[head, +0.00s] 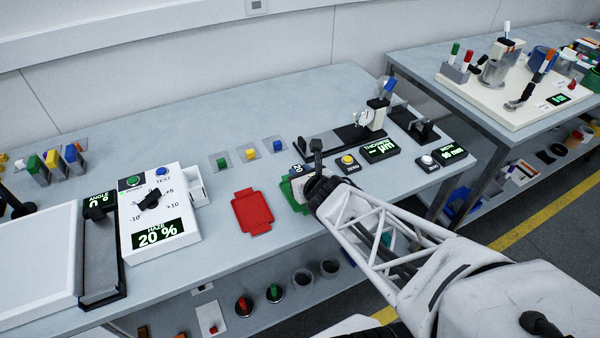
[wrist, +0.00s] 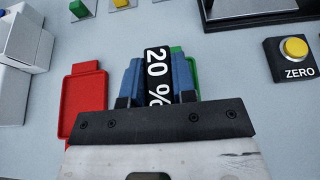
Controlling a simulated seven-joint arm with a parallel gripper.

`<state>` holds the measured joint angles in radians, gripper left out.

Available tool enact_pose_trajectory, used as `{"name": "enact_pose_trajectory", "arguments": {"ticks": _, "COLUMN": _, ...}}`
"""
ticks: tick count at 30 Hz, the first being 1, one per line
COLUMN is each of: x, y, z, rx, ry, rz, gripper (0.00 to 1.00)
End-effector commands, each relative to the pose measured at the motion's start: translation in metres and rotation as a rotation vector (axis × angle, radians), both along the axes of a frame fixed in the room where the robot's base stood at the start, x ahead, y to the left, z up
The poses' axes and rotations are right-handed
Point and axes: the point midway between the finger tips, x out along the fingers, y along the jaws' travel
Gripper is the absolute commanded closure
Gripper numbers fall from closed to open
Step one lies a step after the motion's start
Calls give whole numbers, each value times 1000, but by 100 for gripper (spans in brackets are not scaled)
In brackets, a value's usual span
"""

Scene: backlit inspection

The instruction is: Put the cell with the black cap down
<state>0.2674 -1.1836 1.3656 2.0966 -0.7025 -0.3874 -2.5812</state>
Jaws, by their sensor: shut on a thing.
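My gripper (wrist: 157,98) is shut on the cell with the black cap (wrist: 157,68), whose top reads "20 %" in white, between two blue finger pads. The cell's body below the cap is hidden. In the head view my gripper (head: 308,182) is over the green tray (head: 287,193), at the front of the bench. The green tray shows in the wrist view (wrist: 193,70) behind and right of the cap. Whether the cell touches the tray I cannot tell. A red tray (head: 254,212) lies empty to the left, also in the wrist view (wrist: 85,100).
Small holders with green, yellow (head: 250,154) and blue caps stand behind the trays. A haze box (head: 158,215) reading "20 %" is on the left. A yellow ZERO button (head: 347,160) and a thickness gauge (head: 378,115) stand at the right. Bare bench surrounds the red tray.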

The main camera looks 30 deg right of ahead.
Motion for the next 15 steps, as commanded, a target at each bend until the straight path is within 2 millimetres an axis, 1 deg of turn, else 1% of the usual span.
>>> {"name": "enact_pose_trajectory", "arguments": {"ticks": 1, "x": 0, "y": 0, "z": -1, "rx": 0, "ry": 0, "rz": 0, "gripper": 100}}
{"name": "enact_pose_trajectory", "arguments": {"ticks": 2, "x": 0, "y": 0, "z": -1, "rx": 0, "ry": 0, "rz": 0, "gripper": 72}}
{"name": "enact_pose_trajectory", "arguments": {"ticks": 6, "x": 0, "y": 0, "z": -1, "rx": 0, "ry": 0, "rz": 0, "gripper": 50}}
{"name": "enact_pose_trajectory", "arguments": {"ticks": 15, "x": 0, "y": 0, "z": -1, "rx": 0, "ry": 0, "rz": 0, "gripper": 49}}
